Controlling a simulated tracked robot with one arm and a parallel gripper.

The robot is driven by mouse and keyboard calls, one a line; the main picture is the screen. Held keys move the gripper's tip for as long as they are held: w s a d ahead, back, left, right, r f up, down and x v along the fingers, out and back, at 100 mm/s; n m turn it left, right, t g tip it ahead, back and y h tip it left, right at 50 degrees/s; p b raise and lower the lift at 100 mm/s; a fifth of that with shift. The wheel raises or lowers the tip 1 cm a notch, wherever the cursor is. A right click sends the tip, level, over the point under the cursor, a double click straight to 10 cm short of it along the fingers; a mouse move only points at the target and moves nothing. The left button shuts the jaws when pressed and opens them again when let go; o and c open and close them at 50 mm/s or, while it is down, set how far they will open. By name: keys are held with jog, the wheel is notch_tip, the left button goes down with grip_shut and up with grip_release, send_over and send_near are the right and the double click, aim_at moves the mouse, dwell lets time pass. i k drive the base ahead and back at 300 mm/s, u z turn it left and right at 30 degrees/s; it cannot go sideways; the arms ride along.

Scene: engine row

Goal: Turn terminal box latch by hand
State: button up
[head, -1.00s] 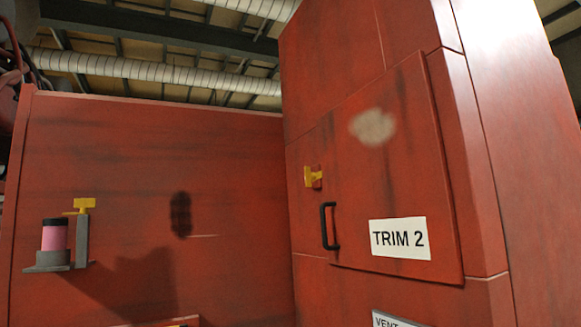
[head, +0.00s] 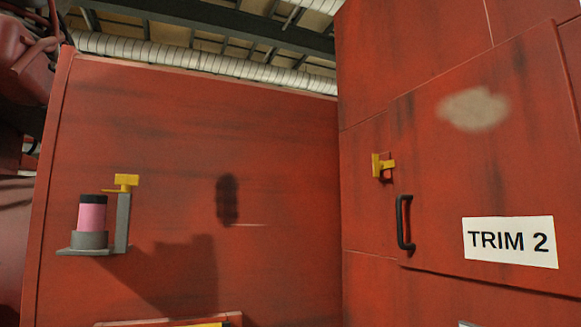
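A yellow latch (head: 383,166) sits at the left edge of a red door panel (head: 440,180) on the right. Its bar points across toward the door edge. A black handle (head: 404,222) is on the door just below it, and a white label reading TRIM 2 (head: 510,241) is to the right. The door looks closed. Whether this is the terminal box, I cannot tell. My gripper does not show in this view.
A red-framed item with a yellow part (head: 205,323) shows at the bottom edge. A pale duct (head: 200,57) runs overhead.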

aim_at(378, 166)
jog(key=u, duration=0.55)
jog(key=i, duration=1.25)
jog(key=z, duration=0.4)
jog(key=i, duration=0.85)
jog(key=z, duration=0.6)
jog(key=k, duration=0.9)
jog(key=z, duration=0.15)
jog(key=i, duration=0.95)
jog(key=u, duration=0.1)
